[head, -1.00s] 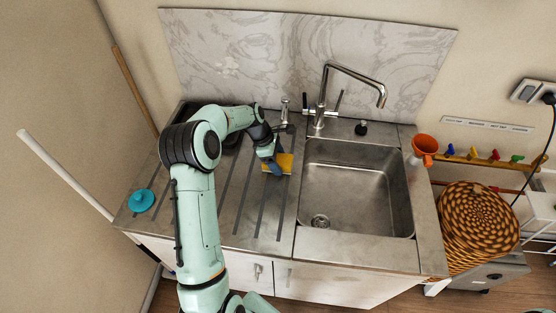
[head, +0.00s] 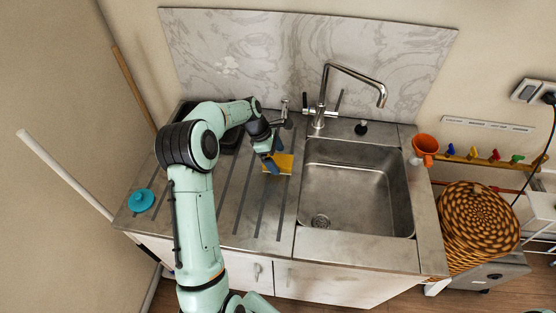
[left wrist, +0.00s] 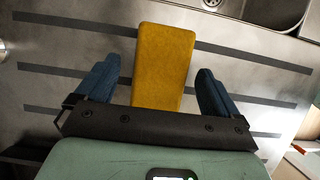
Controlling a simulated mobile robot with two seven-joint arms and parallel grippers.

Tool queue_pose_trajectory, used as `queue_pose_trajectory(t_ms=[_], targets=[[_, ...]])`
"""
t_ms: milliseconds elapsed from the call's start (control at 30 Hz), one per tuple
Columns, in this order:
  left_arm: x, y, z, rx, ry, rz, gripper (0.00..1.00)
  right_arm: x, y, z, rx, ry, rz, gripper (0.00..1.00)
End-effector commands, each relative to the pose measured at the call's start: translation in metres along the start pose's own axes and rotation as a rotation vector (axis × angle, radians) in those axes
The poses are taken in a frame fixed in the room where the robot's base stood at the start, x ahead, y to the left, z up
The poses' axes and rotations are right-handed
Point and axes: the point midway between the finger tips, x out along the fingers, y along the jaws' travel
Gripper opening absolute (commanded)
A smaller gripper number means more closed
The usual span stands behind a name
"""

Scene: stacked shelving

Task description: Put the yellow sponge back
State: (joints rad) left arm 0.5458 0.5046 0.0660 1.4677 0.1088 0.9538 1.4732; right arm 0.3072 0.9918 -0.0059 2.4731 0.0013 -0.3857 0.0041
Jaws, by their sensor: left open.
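The yellow sponge (head: 283,165) lies on the ribbed metal drainboard, left of the sink basin. My left gripper (head: 271,164) is at the sponge's left end in the head view and hides part of it. In the left wrist view the sponge (left wrist: 162,62) shows between the two dark blue fingers of my left gripper (left wrist: 158,84). The fingers are spread wide, with a gap on each side of the sponge. The near end of the sponge is hidden by the gripper body. My right gripper is not in view.
The sink basin (head: 357,190) is right of the sponge, with a tall tap (head: 322,95) behind it. A dark tray (head: 230,142) is at the back left. A blue-green lidded object (head: 141,200) sits at the left edge. An orange cup (head: 425,146) stands right of the sink.

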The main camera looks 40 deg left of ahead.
Motion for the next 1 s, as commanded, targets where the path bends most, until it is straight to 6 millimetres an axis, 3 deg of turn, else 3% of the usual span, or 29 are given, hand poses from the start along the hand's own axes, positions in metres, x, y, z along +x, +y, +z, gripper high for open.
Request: queue_pose_trajectory(t_ms=[200, 433, 600, 1000], targets=[[-0.05, 0.001, 0.0, 0.001, 0.001, 0.006, 0.95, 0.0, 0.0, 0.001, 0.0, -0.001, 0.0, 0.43], [-0.088, 0.001, 0.0, 0.001, 0.001, 0.003, 0.95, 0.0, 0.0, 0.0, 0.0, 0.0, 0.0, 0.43], [-0.098, 0.0, 0.0, 0.001, 0.0, 0.0, 0.95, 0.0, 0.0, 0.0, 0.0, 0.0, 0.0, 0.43], [-0.099, 0.0, 0.0, 0.0, 0.0, 0.0, 0.95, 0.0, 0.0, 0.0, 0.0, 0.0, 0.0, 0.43]])
